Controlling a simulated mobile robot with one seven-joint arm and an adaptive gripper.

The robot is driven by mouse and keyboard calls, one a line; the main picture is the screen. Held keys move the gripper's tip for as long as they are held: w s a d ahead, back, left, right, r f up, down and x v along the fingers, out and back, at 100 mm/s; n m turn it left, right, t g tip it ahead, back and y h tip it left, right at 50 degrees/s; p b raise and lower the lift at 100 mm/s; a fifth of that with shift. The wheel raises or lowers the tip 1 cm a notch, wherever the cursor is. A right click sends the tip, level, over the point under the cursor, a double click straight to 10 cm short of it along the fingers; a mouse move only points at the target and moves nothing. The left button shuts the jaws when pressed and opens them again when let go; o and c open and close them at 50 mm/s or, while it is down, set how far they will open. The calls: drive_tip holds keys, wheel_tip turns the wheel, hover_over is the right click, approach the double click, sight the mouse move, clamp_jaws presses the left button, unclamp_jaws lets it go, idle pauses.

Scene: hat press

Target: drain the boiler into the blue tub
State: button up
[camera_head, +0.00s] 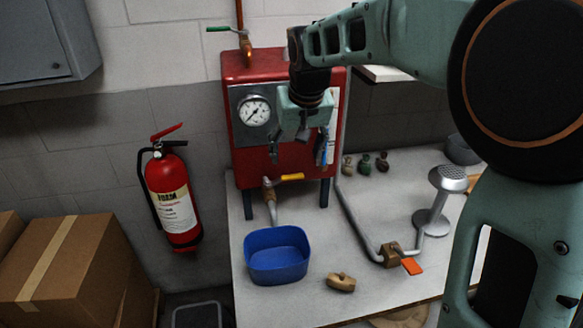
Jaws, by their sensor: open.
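The red boiler (245,152) stands on legs at the back left of the table, with a round gauge (254,111) on its front. Below it is a drain pipe (272,205) with a brass-coloured valve and a yellow lever (291,177) that points to the right. The blue tub (277,262) sits on the table just in front of the pipe's lower end; it looks empty. My gripper (297,150) is open in front of the boiler's face, above the yellow lever and apart from it. It hides part of the boiler front.
A grey pipe (350,210) runs from the boiler's right side to a valve with an orange handle (412,266) and a steamer head (448,178). A wooden piece (341,282) lies right of the tub. A fire extinguisher (172,195) hangs at left.

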sight(292, 176)
drive_tip(key=x, duration=0.8)
drive_tip(key=shift+f, duration=0.25)
drive_tip(key=c, duration=1.7)
